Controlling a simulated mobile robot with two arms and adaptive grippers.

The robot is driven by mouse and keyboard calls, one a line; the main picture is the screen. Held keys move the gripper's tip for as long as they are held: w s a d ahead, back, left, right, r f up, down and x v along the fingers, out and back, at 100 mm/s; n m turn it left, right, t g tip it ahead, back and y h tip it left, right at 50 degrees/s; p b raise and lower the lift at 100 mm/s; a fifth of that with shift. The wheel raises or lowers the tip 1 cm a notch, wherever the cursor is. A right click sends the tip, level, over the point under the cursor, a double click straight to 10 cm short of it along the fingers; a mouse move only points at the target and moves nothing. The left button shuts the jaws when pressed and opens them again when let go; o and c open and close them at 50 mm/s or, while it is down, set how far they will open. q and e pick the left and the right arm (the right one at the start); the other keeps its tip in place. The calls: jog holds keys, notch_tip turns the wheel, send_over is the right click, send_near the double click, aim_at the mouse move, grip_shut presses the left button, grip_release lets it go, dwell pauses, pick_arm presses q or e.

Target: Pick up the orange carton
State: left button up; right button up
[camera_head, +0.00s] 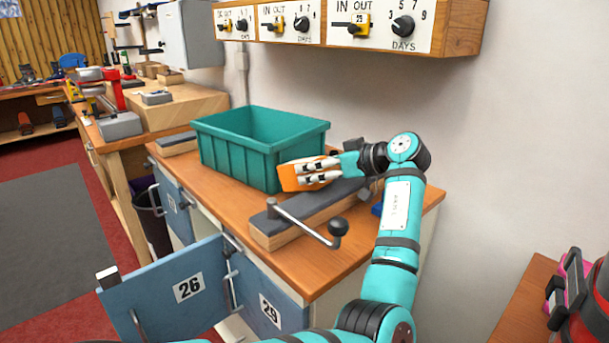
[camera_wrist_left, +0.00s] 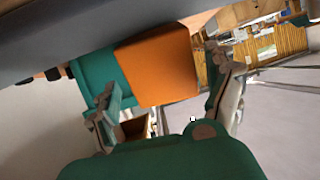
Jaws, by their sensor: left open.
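The orange carton (camera_head: 288,182) is at the front right of the teal bin, partly hidden behind the white fingers of my left gripper (camera_head: 310,172). In the left wrist view the carton (camera_wrist_left: 160,65) fills the middle, and the fingers of my left gripper (camera_wrist_left: 163,93) are spread on either side of its near end. The gripper is open around or just short of the carton; contact cannot be told. What the carton rests on is hidden. My right gripper is not in view.
The teal bin (camera_head: 240,163) stands on the wooden bench (camera_head: 222,197). A grey-topped block (camera_head: 306,217) with a lever handle (camera_head: 300,226) lies in front of the gripper. Cabinet door 26 (camera_head: 165,296) hangs open below. A control panel (camera_head: 345,25) is on the wall above.

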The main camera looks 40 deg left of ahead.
aim_at(288, 176)
pick_arm(q)
jog(key=x, duration=0.4)
jog(key=shift+s+a+f, duration=0.15)
jog(key=shift+s+f, duration=0.05)
jog(key=shift+c, duration=0.4)
